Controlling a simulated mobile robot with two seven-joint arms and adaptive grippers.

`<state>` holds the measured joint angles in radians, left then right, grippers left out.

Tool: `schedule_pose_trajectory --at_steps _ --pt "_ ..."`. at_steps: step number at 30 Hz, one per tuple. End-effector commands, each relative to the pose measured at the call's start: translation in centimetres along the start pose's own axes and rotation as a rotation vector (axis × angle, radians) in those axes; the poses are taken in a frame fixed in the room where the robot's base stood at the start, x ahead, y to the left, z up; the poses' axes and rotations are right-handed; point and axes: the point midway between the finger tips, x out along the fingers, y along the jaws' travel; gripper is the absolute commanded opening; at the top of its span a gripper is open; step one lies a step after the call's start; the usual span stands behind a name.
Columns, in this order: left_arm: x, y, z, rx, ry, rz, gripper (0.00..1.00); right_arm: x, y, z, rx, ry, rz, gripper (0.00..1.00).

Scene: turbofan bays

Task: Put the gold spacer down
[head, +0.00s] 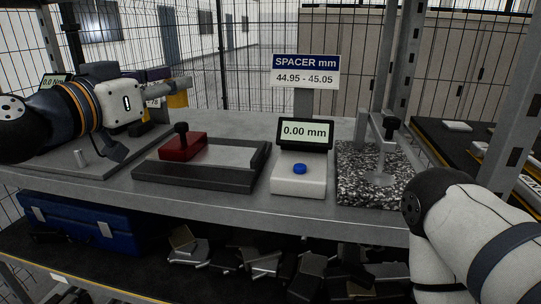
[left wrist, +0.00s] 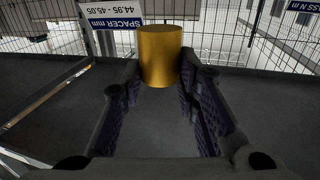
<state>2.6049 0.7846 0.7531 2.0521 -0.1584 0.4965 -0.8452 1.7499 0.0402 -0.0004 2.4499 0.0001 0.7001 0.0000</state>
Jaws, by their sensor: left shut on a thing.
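The gold spacer (left wrist: 160,56) is a plain gold cylinder between the fingertips of my left gripper (left wrist: 160,88) in the left wrist view. In the head view my left gripper (head: 165,88) is at the left, over the back of the bench, with its fingers around the spacer (head: 178,100). Most of the spacer is hidden there by the gripper. I cannot tell whether its lower end touches the bench. My right gripper is out of view; only my right arm shows at the lower right.
The grey bench (head: 235,122) holds a dark fixture with a red block (head: 184,146), a gauge display reading 0.00 mm (head: 305,133) over a white base with a blue button, and a speckled stone plate (head: 355,160) with a stand. A spacer sign (head: 306,70) stands behind. A blue case (head: 75,222) lies below.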

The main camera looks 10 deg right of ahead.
Motion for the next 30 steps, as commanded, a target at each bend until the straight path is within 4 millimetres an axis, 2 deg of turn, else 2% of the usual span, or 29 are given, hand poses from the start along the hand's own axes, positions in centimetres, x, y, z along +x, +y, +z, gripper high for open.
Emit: schedule_pose_trajectory --at_steps 2,5,8,9,14,18,25,30 --pt "-0.1 0.0 -0.6 0.001 0.004 0.004 0.00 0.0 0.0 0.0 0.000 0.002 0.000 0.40" --pt "0.4 0.2 -0.4 0.000 -0.002 0.009 0.00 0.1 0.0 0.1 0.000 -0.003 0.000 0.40" --pt "2.9 0.9 1.3 -0.004 -0.011 0.012 0.00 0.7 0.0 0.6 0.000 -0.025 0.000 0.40" --pt "4.3 1.1 2.3 -0.007 -0.016 0.012 0.00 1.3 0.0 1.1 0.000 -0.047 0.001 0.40" --pt "9.3 2.5 4.8 -0.009 -0.016 0.011 0.00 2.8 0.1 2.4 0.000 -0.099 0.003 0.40" --pt "11.6 3.2 7.8 -0.009 -0.012 0.009 0.00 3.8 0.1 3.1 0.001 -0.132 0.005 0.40" --pt "13.3 3.8 9.2 -0.002 -0.003 0.009 0.00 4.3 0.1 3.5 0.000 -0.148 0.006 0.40" --pt "13.5 3.8 12.5 -0.005 -0.006 0.009 0.00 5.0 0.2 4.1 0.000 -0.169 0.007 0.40"
